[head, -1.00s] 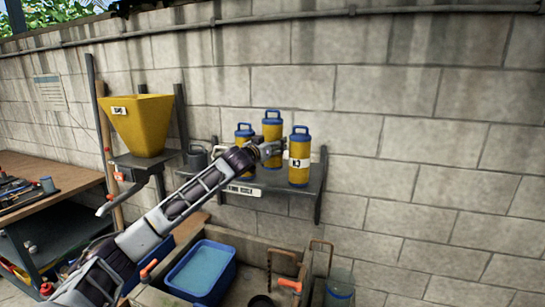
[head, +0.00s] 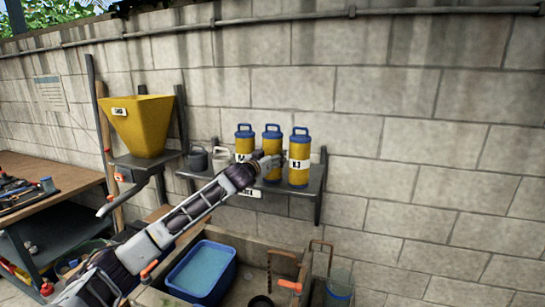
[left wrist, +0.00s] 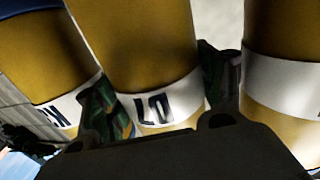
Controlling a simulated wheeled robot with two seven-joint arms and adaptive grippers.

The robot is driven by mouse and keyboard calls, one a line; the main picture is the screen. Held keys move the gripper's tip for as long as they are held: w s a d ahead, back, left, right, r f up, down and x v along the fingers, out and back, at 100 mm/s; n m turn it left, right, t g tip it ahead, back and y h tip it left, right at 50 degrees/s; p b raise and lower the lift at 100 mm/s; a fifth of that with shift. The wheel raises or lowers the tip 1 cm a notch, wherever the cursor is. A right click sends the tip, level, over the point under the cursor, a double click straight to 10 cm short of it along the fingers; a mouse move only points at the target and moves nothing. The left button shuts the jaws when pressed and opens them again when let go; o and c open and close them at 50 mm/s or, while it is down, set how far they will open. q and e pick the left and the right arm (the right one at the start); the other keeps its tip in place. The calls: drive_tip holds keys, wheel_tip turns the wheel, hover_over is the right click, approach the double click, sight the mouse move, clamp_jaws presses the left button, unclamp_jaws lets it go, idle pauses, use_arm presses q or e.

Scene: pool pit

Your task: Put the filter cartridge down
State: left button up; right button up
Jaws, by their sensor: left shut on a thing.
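My left gripper (head: 273,163) is shut on the middle yellow filter cartridge (head: 272,143), which has a blue cap and handle. It is upright over the wall shelf (head: 225,181), its top about level with its neighbours. My gripper covers part of its lower body, so I cannot tell if its base touches the shelf. In the left wrist view, the fingers (left wrist: 158,103) lie either side of the held cartridge (left wrist: 140,45), at its white label. Similar cartridges stand close on its left (head: 244,142) and right (head: 300,152). My right gripper is not in view.
A grey can (head: 197,160) and a pale jug (head: 222,157) stand at the shelf's left end. A yellow hopper (head: 143,128) is farther left. A blue tub (head: 202,270) and a clear container (head: 340,285) are below. The block wall is directly behind.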

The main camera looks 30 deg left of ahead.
use_arm(q)
drive_tip(key=shift+f, duration=0.15)
idle(0.3)
drive_tip(key=o, duration=1.3)
drive_tip(key=shift+c, duration=0.2)
drive_tip(key=shift+f+b, duration=0.1)
drive_tip(key=shift+b, duration=0.25)
drive_tip(key=shift+s, duration=0.15)
